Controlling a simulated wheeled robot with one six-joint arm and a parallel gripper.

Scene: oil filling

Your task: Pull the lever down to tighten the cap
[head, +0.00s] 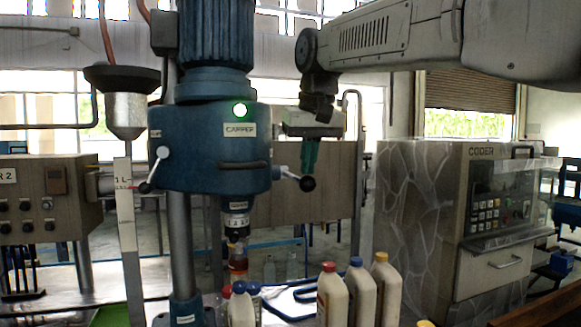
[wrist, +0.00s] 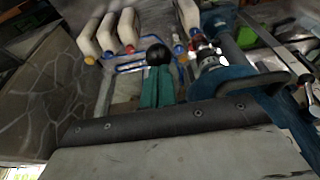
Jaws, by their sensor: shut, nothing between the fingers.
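The blue capper (head: 205,150) stands upright with a lit green lamp and a "CAPPER" label. Its right lever ends in a black ball knob (head: 307,183), also seen in the wrist view (wrist: 158,54). A second lever with a black knob (head: 145,187) sticks out at the left. My gripper (head: 309,170) has teal fingers, shut and empty, pointing down just above the right knob. In the wrist view the fingertips (wrist: 157,72) appear right at the knob; I cannot tell whether they touch. Below the capping head (head: 237,222) is a reddish-amber part (head: 238,262); any cap there is unclear.
White bottles with red (head: 330,290), blue (head: 360,290) and yellow (head: 385,285) caps stand at the front right of the capper. Another white bottle (head: 241,308) stands near its column. The coder machine (head: 490,210) is at the right. A hopper (head: 125,105) is at the left.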

